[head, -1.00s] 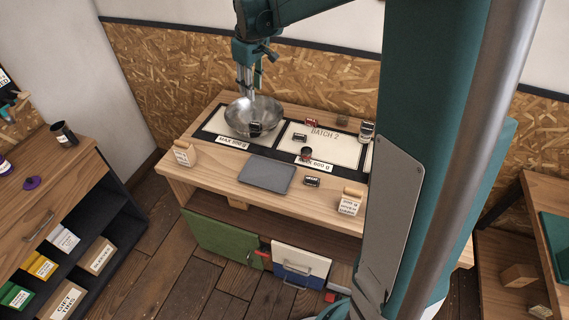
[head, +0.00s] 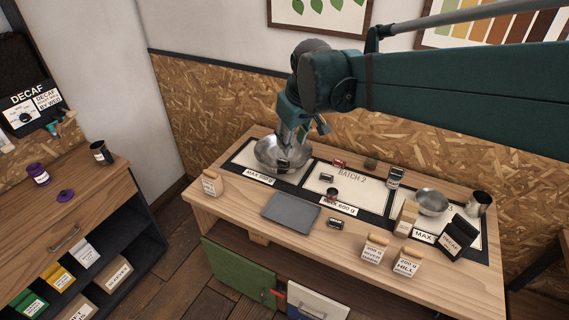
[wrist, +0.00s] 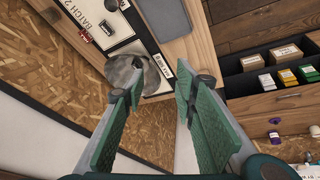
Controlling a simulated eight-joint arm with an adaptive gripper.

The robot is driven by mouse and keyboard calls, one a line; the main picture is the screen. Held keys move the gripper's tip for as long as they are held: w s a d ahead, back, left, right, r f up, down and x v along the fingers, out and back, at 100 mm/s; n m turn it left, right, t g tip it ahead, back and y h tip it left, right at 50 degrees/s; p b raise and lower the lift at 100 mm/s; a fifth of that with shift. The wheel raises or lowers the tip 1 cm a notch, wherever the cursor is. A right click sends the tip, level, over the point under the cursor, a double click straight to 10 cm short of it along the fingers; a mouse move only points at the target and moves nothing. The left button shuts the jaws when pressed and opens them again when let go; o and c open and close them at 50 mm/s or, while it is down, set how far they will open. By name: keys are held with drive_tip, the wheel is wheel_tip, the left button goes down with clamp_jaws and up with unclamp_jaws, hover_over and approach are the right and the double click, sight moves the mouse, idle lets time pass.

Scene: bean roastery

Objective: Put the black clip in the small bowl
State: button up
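Similar dark pieces lie on the middle pad (head: 327,179) and on the bench front (head: 335,223). The small bowl (head: 432,202) stands on the right pad and looks empty. My gripper (wrist: 162,86) is open, with nothing seen between its fingers. In the head view it is at the large bowl, its fingertips partly hidden. The large bowl also shows in the wrist view (wrist: 121,70).
A red clip (head: 339,163) and a dark round-topped piece (head: 332,194) lie near the middle pad. A grey tray (head: 291,212) lies in front.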

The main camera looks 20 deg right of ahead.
drive_tip(key=s+a+f+m+t, duration=0.1)
drive_tip(key=s+f, duration=0.1)
drive_tip(key=s, duration=0.8)
drive_tip(key=s+a+f+m+t, duration=0.1)
drive_tip(key=s+f+m, duration=0.1)
drive_tip(key=s, duration=0.8)
drive_tip(key=shift+s+a+f+t, duration=0.15)
drive_tip(key=shift+a+f+t, duration=0.1)
drive_tip(key=shift+f+t, duration=0.2)
drive_tip(key=shift+f, duration=0.2)
